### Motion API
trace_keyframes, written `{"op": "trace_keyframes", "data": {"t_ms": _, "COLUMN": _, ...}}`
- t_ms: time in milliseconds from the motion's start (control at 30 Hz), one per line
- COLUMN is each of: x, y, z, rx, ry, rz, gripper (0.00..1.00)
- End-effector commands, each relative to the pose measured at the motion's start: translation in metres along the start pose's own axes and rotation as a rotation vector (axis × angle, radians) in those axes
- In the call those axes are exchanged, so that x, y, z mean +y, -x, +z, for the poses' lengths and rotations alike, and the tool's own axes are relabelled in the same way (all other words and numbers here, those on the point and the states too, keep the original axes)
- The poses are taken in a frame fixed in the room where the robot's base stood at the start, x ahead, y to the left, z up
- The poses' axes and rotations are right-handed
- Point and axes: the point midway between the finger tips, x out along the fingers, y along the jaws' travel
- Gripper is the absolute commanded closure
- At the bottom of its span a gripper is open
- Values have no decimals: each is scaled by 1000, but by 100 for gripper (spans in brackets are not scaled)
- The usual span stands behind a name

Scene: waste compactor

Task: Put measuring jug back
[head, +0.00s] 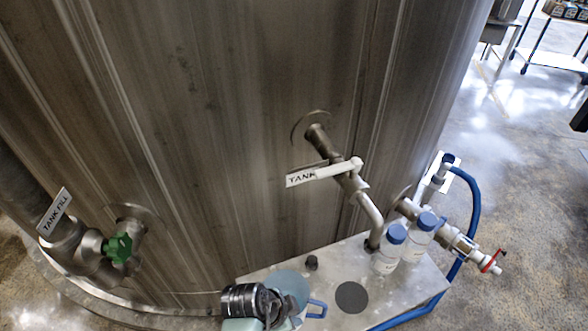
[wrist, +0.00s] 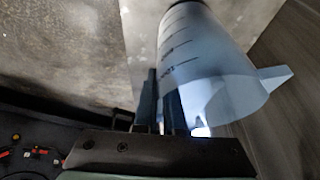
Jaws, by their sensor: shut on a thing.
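The measuring jug (head: 292,284) is translucent blue and shows at the bottom of the head view, over the left part of a metal shelf (head: 322,270). In the wrist view the jug (wrist: 205,55) appears tilted, with dark graduation marks on its side. My gripper (head: 272,308) is at the jug's near left side, partly covering it. In the wrist view my gripper (wrist: 165,100) has its dark fingers close together against the jug, shut on it. The exact grip point is hidden. I cannot tell whether the jug touches the shelf.
A dark round spot (head: 352,297) and a small black knob (head: 312,262) are on the shelf. Two blue-capped bottles (head: 386,262) (head: 417,243) stand at its right. A large steel tank (head: 220,130) rises behind.

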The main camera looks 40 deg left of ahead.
Motion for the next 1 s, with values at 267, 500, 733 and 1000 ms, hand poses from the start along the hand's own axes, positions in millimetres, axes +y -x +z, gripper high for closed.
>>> {"op": "trace_keyframes", "data": {"t_ms": 267, "x": -1, "y": -5, "z": 1, "rx": 3, "ry": -3, "rz": -5, "gripper": 100}}
{"op": "trace_keyframes", "data": {"t_ms": 500, "x": 0, "y": -8, "z": 3, "rx": 1, "ry": -1, "rz": -1, "gripper": 84}}
{"op": "trace_keyframes", "data": {"t_ms": 733, "x": 1, "y": -8, "z": 3, "rx": 0, "ry": -1, "rz": 0, "gripper": 62}}
{"op": "trace_keyframes", "data": {"t_ms": 1000, "x": 0, "y": -2, "z": 2, "rx": 1, "ry": -1, "rz": -2, "gripper": 62}}
